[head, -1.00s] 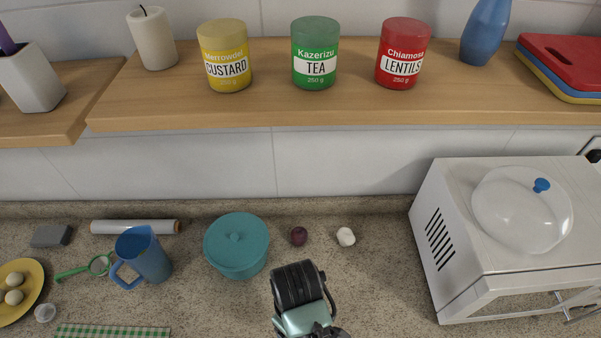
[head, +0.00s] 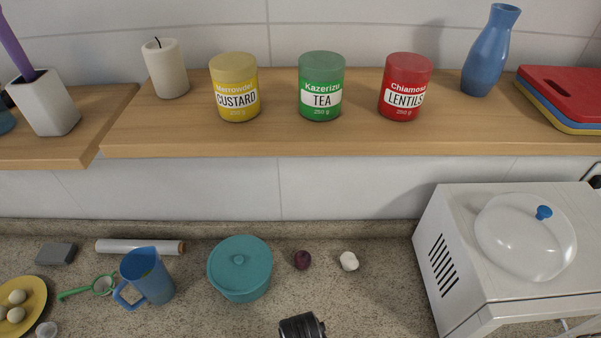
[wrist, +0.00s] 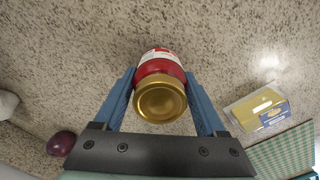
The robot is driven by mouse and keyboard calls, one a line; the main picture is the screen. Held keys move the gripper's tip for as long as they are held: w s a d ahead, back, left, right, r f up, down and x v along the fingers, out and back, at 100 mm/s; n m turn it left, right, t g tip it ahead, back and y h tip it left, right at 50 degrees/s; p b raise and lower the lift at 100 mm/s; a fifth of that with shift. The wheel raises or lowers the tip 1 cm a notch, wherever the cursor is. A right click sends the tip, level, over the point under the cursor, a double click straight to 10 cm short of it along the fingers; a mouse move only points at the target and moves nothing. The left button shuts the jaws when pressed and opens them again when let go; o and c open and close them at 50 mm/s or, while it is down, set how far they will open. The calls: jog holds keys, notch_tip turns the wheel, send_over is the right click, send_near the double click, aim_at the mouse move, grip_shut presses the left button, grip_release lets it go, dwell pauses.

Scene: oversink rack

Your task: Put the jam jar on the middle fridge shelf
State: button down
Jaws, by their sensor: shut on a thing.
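The jam jar (wrist: 160,98) shows in the wrist view, with a gold lid, red contents and a white label. Its lid faces the wrist camera. My gripper (wrist: 161,84) is shut on it, with one blue finger on each side. The speckled counter (wrist: 70,60) lies beyond the jar; I cannot tell how far. In the head view only a black part of my arm shows at the bottom edge, and the jar is out of sight. No fridge or fridge shelf is in either view.
A teal lidded pot (head: 240,268), blue jug (head: 147,277), red onion (head: 302,260) and garlic bulb (head: 348,261) stand on the counter. A white microwave (head: 430,260) is at right. A wooden shelf (head: 300,142) with canisters runs above. A boxed item (wrist: 258,108) lies right of the jar.

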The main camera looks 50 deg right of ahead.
jog(key=shift+f, duration=0.1)
grip_release()
